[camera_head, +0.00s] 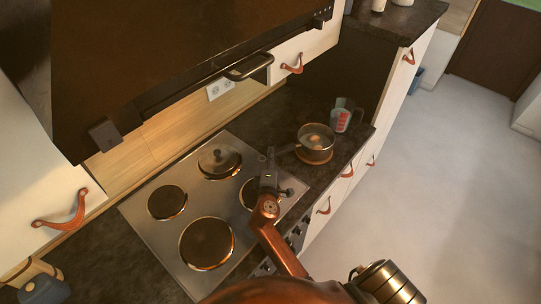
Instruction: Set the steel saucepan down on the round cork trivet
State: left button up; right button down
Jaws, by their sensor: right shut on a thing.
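The steel saucepan (316,140) is on the dark counter area right of the stove, upright as far as I can see. An orange-brown edge of the round cork trivet (318,161) shows directly beneath it; the pan hides most of the trivet. I cannot tell whether the pan's base touches the cork. My right gripper (274,158) is left of the pan, over the stove's right edge, shut on the pan's handle (288,149). My left gripper is not in view.
A measuring cup (342,120) with red markings stands close behind the pan, to its right. The stove (190,228) has several dark burners, with a glass lid (218,160) on the back one. A range hood (180,60) hangs above. The counter's front edge is near the pan.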

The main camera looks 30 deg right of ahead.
jog(key=shift+s+f, duration=0.1)
jog(key=shift+f, duration=0.15)
jog(key=c, duration=1.8)
grip_release()
jog(key=shift+f, duration=0.2)
jog(key=v, duration=0.7)
jog(key=shift+s+a+r, duration=0.25)
jog(key=shift+s, duration=0.05)
jog(key=shift+s+a, duration=0.1)
jog(key=shift+f, duration=0.1)
